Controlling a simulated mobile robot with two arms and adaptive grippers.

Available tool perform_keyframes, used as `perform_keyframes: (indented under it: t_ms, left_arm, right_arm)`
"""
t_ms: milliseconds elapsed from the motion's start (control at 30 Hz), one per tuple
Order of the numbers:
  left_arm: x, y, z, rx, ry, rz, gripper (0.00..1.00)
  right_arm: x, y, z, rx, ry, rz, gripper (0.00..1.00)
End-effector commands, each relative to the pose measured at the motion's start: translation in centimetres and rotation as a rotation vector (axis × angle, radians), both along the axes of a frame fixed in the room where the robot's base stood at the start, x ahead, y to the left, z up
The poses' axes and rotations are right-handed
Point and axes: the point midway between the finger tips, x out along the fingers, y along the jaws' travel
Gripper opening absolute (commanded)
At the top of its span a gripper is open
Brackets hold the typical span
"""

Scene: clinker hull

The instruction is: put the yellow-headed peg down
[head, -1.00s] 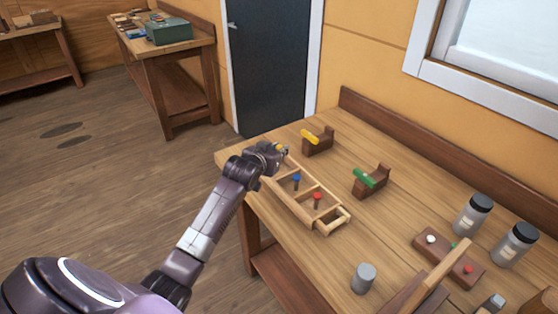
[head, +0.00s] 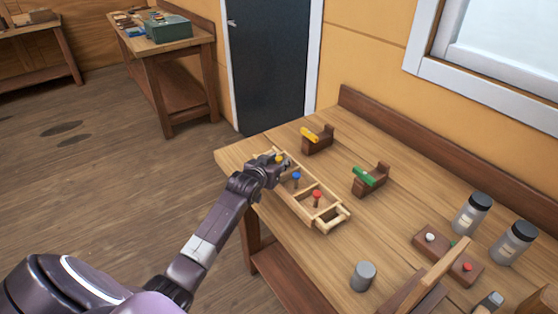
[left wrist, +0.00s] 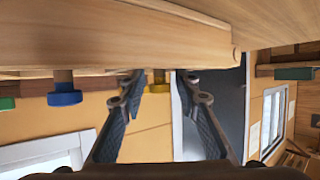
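The yellow-headed peg (head: 279,159) stands at the far end of the long wooden tray (head: 322,229). In the left wrist view, which is upside down, its yellow head (left wrist: 158,80) lies between my left fingertips, with a narrow gap showing at the sides. My left gripper (head: 277,164) is open around the peg at that end of the tray; in the left wrist view its two fingers (left wrist: 160,82) are apart. The peg's foot is hidden. A blue-headed peg (head: 296,178) and a red-headed peg (head: 317,196) stand in the tray's other compartments. My right gripper is not in view.
Brown cradles with a yellow rod (head: 310,134) and a green rod (head: 365,177) stand behind the tray. Two jars (head: 472,213), (head: 513,243), a grey cylinder (head: 363,276) and brown blocks (head: 430,240) are at the right. The bench (head: 345,240) is bare in front of the tray.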

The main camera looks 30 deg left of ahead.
Motion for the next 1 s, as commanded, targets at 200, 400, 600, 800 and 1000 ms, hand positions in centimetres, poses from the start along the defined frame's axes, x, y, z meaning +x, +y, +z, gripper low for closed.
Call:
perform_keyframes:
  t_ms: [200, 400, 600, 800, 1000]
  left_arm:
    - [0.0, 0.0, 0.0, 0.000, 0.000, 0.000, 0.34]
    - [-0.3, -0.1, 0.5, 0.000, 0.000, 0.000, 0.34]
    - [-2.7, -0.6, 1.4, 0.001, -0.001, -0.001, 0.34]
    - [-6.0, -1.2, 2.8, 0.001, 0.000, -0.001, 0.34]
    - [-8.9, -1.8, 4.0, -0.001, 0.001, -0.001, 0.34]
  right_arm:
    - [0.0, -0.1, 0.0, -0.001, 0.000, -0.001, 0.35]
    - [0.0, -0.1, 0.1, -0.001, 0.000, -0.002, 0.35]
    - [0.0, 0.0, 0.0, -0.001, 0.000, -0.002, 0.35]
    - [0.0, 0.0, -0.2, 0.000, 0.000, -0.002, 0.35]
    - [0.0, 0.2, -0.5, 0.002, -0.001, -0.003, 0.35]
